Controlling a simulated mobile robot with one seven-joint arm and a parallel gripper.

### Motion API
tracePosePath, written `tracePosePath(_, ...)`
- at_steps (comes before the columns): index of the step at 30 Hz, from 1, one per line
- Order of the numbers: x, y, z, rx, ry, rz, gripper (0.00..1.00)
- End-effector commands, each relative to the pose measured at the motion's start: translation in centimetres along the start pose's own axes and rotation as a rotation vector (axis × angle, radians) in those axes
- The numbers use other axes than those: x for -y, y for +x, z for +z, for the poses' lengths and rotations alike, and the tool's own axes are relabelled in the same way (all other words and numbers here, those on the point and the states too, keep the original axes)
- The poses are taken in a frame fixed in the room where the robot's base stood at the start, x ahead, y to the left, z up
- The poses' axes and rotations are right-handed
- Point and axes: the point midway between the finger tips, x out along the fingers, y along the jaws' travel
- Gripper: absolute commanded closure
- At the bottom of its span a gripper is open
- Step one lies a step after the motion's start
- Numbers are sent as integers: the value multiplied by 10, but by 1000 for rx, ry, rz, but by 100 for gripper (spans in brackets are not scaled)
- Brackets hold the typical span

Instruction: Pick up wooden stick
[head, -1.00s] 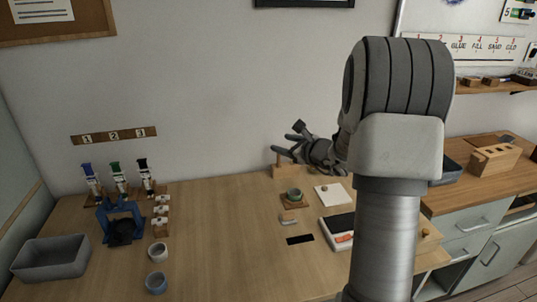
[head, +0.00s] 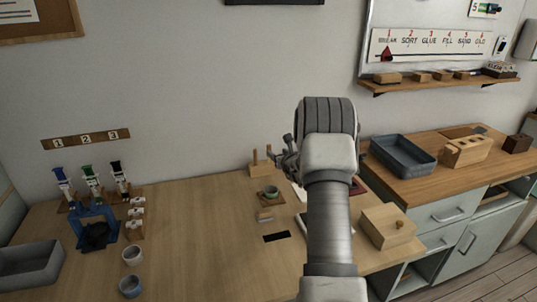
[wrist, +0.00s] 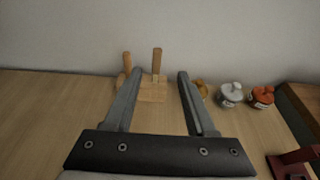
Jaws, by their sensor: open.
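Two wooden sticks stand upright in a light wooden block (wrist: 153,95). In the wrist view the right stick (wrist: 157,60) shows between my fingertips, beyond them, and the left stick (wrist: 127,62) is partly behind my left finger. In the head view the sticks (head: 268,153) and their block (head: 260,171) are at the back of the table, just left of my gripper (head: 283,158). My gripper (wrist: 160,73) is open with nothing between its fingers. I cannot tell which stick the task names.
Gold, white and orange-red lidded jars (wrist: 230,95) stand right of the block. A green bowl (head: 270,193) on a small wooden stand is in front of it. A wooden box (head: 388,228) and a grey tray (head: 403,155) lie to the right.

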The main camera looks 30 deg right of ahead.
Motion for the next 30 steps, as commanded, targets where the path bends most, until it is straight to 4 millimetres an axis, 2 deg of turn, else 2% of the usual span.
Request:
tracePosePath(3, 0, 19, 0, 1, -1, 1, 44)
tracePosePath(9, -1, 44, 0, 1, 0, 2, 44)
tracePosePath(20, -2, 63, -1, -1, -1, 2, 44)
tracePosePath(30, -6, 99, -2, 1, 0, 2, 44)
